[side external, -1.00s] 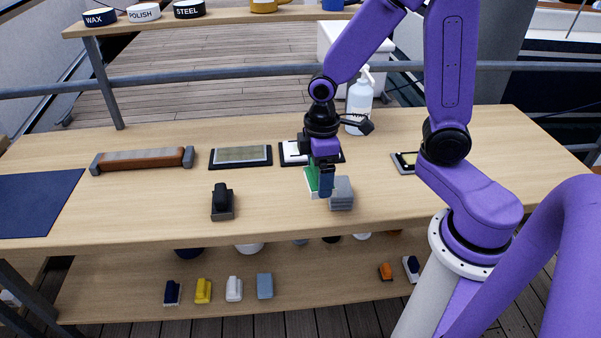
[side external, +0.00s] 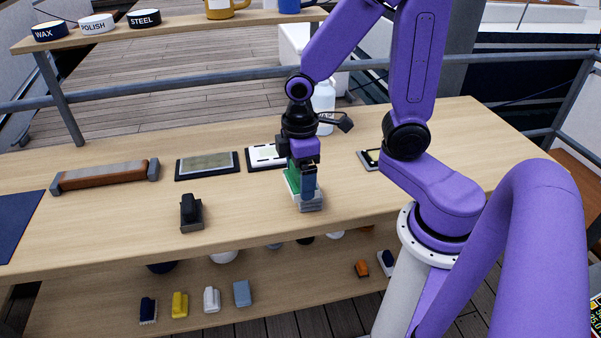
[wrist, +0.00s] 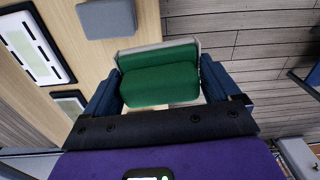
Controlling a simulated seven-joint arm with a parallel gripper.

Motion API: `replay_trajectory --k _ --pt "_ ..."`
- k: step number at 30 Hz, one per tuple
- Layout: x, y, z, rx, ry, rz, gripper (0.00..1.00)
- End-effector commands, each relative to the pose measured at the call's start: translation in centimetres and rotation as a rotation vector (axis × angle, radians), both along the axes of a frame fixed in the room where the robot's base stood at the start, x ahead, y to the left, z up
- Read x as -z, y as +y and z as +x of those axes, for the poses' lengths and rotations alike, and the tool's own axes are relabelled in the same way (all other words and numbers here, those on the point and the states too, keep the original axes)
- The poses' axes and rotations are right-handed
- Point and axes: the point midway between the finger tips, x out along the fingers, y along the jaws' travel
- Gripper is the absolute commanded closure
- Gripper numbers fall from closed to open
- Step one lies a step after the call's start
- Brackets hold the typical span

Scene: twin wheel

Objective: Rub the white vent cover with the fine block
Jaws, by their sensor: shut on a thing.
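The white vent cover (side external: 267,155) has dark slots and lies on a dark base on the bench, left of and behind my gripper. It also shows at the upper left of the wrist view (wrist: 29,46). My gripper (wrist: 172,92) is shut on a green block (wrist: 160,77) with a pale underside, held between its blue fingers. In the side view the green block (side external: 292,181) is partly hidden by a finger. I cannot tell its exact height. A grey block (side external: 311,204) stands on the bench close by it. No label shows which block is the fine one.
A black block (side external: 191,213), a framed grey panel (side external: 207,165) and a brown bar with grey ends (side external: 105,177) lie to the left. A white bottle (side external: 323,97) stands behind my gripper. Small brushes and blocks lie on the lower shelf. The bench front is mostly clear.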

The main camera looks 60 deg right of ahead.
Motion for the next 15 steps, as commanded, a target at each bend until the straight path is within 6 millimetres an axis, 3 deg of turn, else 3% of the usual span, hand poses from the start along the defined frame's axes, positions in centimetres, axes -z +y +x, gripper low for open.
replay_trajectory --k 5,11,15 --pt "-0.2 -0.1 2.6 0.070 0.001 -0.001 0.35" --pt "-0.3 -1.5 9.0 0.240 0.001 -0.001 0.35" --pt "0.0 -3.7 13.5 0.368 0.002 -0.001 0.35"
